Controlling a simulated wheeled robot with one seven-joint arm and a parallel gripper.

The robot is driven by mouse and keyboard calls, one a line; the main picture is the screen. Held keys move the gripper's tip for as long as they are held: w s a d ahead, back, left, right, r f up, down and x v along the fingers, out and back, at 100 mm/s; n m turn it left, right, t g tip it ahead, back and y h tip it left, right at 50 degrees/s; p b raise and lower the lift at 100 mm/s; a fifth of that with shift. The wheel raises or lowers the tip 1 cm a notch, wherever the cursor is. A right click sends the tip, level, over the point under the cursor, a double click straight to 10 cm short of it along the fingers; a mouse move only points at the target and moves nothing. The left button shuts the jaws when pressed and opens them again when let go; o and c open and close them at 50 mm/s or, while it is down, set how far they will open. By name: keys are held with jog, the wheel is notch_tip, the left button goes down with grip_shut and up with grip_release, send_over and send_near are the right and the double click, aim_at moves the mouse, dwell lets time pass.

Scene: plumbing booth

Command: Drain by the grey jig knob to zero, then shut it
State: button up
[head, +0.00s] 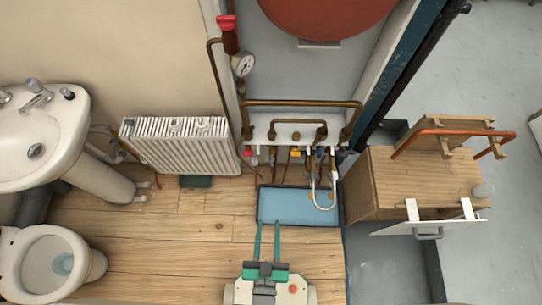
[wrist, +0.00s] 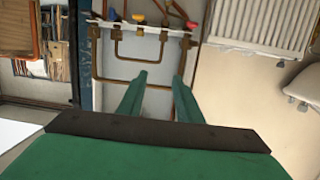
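A pressure gauge (head: 243,64) with a white face hangs on the pipework under a red-capped fitting; its reading is too small to tell. A row of small valves sits below the white manifold board; red (head: 248,153), yellow (head: 295,153) and blue (head: 320,153) handles show. I cannot make out a grey knob among them for certain. My gripper (head: 267,224) is open and empty, its two green fingers apart over the near edge of the blue tray. In the wrist view my gripper (wrist: 159,78) points toward the pipes, touching nothing visible.
A blue tray (head: 285,207) lies under the valves, with a pale looped hose (head: 314,185) over it. A radiator (head: 180,145), sink (head: 45,125) and toilet (head: 50,262) stand left. A wooden cabinet (head: 415,180) with copper pipe stands right. The wooden floor left of the tray is clear.

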jog(key=w+a+f+t, duration=0.1)
jog(key=w+f, duration=0.9)
jog(key=f, duration=0.4)
jog(key=t, duration=0.1)
send_near(272, 163)
jog(key=shift+n+y, duration=0.3)
jog(key=shift+y, duration=0.1)
jog(key=w, duration=1.1)
jog(key=shift+d, duration=0.1)
grip_shut()
